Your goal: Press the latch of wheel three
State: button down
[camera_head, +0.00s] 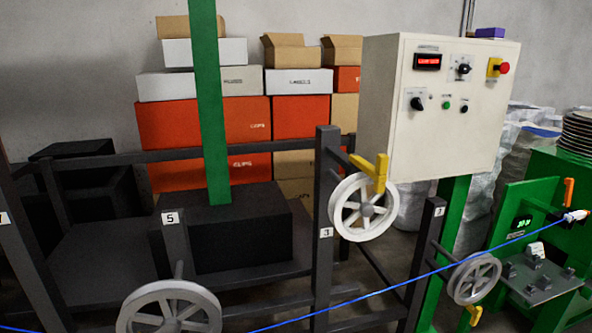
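A dark post carries a small white label that reads 3 (326,232). Beside it, right of the post, is a white spoked wheel (341,222), which I take as wheel three. Its yellow latch (381,173) sits at the wheel's top, with one arm reaching up-left and a block hanging over the rim. The latch is not covered by anything. A blue cable (405,282) runs below this wheel, apart from it, from the lower left up to the right. My gripper is not in view.
A grey wheel (474,279) with a yellow latch (474,314) below it is at the lower right, near the cable. Another wheel (135,318) stands under label 5 (170,217). A control box (440,140) hangs just above wheel three. Dark frame bars and boxes stand behind.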

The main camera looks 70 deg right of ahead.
aim_at(379, 173)
jog(key=z, duration=3)
